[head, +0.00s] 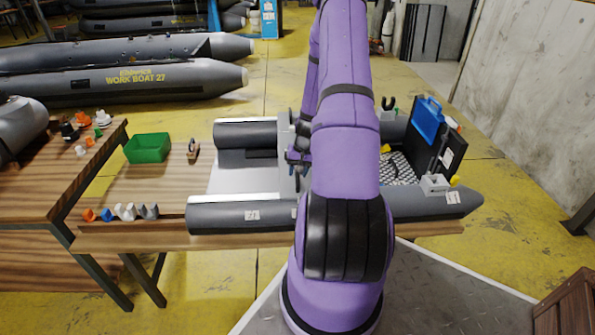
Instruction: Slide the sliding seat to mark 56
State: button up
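A model inflatable boat with grey tubes (225,213) lies on the wooden table. A light grey crosspiece (285,150), which looks like the sliding seat, spans between its tubes near the middle. My gripper (297,158) is at the right side of this crosspiece, largely hidden by my purple arm. I cannot tell whether it touches the seat or whether its fingers are open. A white label (252,215) on the near tube seems to read 21. Another label (453,198) sits near the bow, too small to read surely. My arm covers the tube between them; no mark 56 is visible.
A green bin (147,148) and a small wooden-handled item (193,151) stand left of the boat. Several small fittings (130,212) line the table's front left. An open black case with a blue item (427,118) stands at the boat's right end. Larger boats lie behind.

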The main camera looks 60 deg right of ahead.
jog(key=shift+r, duration=0.1)
notch_tip(320, 180, up, 10)
jog(key=s+d, duration=0.1)
jog(key=shift+s+d+r, duration=0.15)
jog(key=shift+s+r, duration=0.05)
jog(key=shift+s, duration=0.1)
dwell(0.4)
dwell(0.4)
